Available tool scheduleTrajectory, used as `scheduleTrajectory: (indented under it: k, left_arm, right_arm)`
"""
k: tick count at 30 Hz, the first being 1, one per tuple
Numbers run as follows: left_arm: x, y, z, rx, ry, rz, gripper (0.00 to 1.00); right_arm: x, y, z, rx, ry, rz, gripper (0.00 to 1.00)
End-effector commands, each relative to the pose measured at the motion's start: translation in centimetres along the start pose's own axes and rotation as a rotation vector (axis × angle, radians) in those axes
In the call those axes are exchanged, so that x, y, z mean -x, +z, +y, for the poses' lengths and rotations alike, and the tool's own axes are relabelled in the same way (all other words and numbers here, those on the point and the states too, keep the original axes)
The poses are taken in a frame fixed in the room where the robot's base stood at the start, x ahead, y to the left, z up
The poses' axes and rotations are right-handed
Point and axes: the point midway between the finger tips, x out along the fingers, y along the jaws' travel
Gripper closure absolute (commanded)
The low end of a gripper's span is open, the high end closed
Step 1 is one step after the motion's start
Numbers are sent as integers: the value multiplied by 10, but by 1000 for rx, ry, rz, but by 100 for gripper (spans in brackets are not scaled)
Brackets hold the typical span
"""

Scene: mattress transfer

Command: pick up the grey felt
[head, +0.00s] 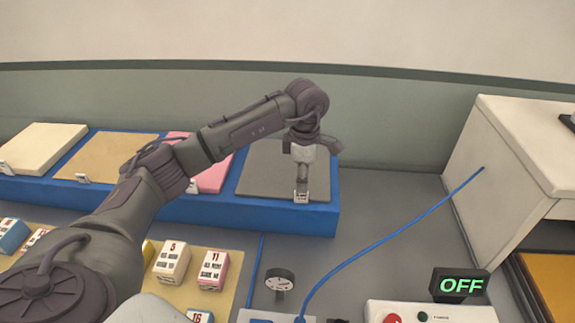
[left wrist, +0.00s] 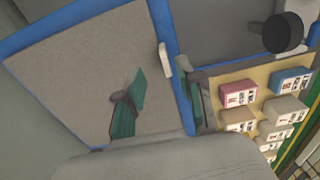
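The grey felt (head: 262,168) is a flat square sheet lying on the right end of the long blue shelf (head: 322,221). A small white tag (head: 301,198) is at its front edge. My left gripper (head: 303,184) points down over the felt's front right part, close to the tag. In the left wrist view its fingers are apart and empty, one over the felt (left wrist: 85,75) and one past the blue front edge. Whether the fingertips touch anything I cannot tell. My right gripper is not in view.
Pink (head: 216,177), tan (head: 108,157) and cream (head: 42,147) sheets lie left of the felt. Several labelled blocks stand on a tan board (head: 218,255) in front. A blue cable (head: 390,237) crosses to a white cabinet (head: 515,150) on the right. A box sign reads OFF (head: 461,285).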

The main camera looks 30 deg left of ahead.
Motion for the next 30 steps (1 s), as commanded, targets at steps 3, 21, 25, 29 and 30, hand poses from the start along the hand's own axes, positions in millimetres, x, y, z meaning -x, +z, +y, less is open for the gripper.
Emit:
scheduleTrajectory:
  k: [3,21,25,29,30]
  left_arm:
    - [-14,3,-7,-2,-6,1,62]
    - [-44,4,-6,-1,-1,-1,86]
    - [-44,4,-6,-1,-1,-1,100]
    - [-44,4,-6,-1,-1,-1,100]
    - [-43,4,-6,0,0,-1,100]
  right_arm:
    - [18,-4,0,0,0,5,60]
    - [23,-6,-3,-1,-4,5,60]
    - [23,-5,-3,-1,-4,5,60]
    - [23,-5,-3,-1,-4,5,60]
    - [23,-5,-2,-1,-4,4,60]
